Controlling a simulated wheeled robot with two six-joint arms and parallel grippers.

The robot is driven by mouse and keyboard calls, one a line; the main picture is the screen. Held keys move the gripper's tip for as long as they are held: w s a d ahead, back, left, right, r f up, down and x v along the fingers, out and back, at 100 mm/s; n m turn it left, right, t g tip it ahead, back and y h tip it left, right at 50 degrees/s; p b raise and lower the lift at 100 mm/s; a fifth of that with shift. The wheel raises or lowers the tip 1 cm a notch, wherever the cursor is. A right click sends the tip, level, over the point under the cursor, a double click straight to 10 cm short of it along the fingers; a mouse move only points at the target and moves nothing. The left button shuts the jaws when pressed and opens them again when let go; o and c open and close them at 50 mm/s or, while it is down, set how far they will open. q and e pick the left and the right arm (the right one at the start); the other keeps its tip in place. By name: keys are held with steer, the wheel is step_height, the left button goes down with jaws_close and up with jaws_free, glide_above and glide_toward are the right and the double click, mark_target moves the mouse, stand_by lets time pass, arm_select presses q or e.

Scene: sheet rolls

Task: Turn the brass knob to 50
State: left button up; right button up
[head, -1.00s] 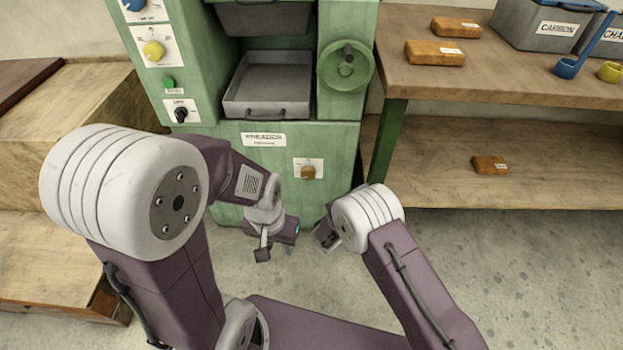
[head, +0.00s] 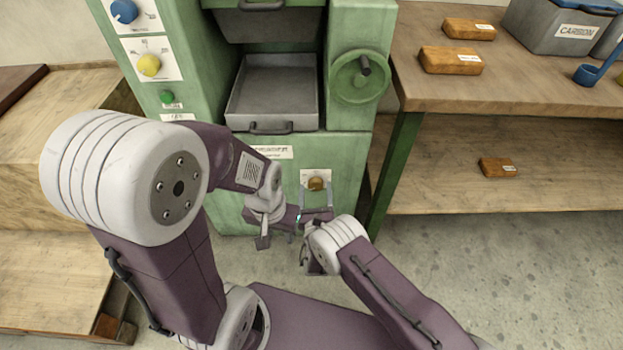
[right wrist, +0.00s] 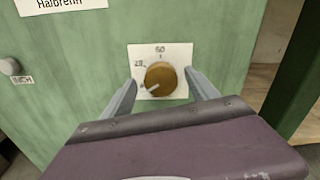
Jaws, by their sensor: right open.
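The brass knob (head: 316,184) sits on a white dial plate on the lower front of the green machine. In the right wrist view the knob (right wrist: 161,79) has 50 printed above it and a mark at 25 on the upper left. Its pale pointer line points to the lower left. My right gripper (right wrist: 160,80) is open, with one finger on each side of the knob; gaps show between the fingers and the knob. It also shows in the head view (head: 316,191). My left gripper (head: 263,241) hangs lower, left of the knob; its jaws are unclear.
The green machine has a grey tray (head: 275,95) above the knob and a handwheel (head: 358,78) at the right. A blue knob (head: 124,11) and a yellow knob (head: 149,65) are on its left. A wooden bench (head: 480,90) stands to the right.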

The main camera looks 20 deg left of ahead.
steer(key=shift+w, duration=0.25)
steer(key=shift+c, duration=0.9)
steer(key=c, duration=1.2)
